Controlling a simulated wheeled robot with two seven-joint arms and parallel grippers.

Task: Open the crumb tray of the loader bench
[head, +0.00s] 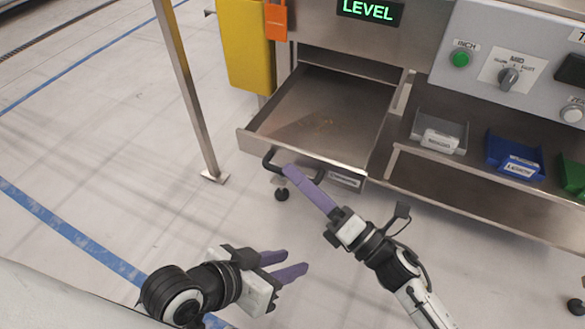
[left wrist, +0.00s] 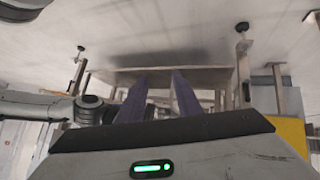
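The crumb tray (head: 315,100) is a wide steel drawer slid far out of the loader bench, with a few crumbs on its floor. Its dark bar handle (head: 270,163) is on the front face, beside a small label. My right gripper (head: 288,170) has its purple fingertips at the handle. Its fingers overlap in the head view and look closed on the bar, which they partly hide. My left gripper (head: 299,263) is open and empty, low in front of the tray and apart from it. Its two spread fingers also show in the left wrist view (left wrist: 160,78).
A shelf right of the tray holds a grey bin (head: 440,130), a blue bin (head: 515,158) and a green bin (head: 573,175). A control panel (head: 510,60) is above. A metal post (head: 188,90) stands left of the tray. The floor in front is clear.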

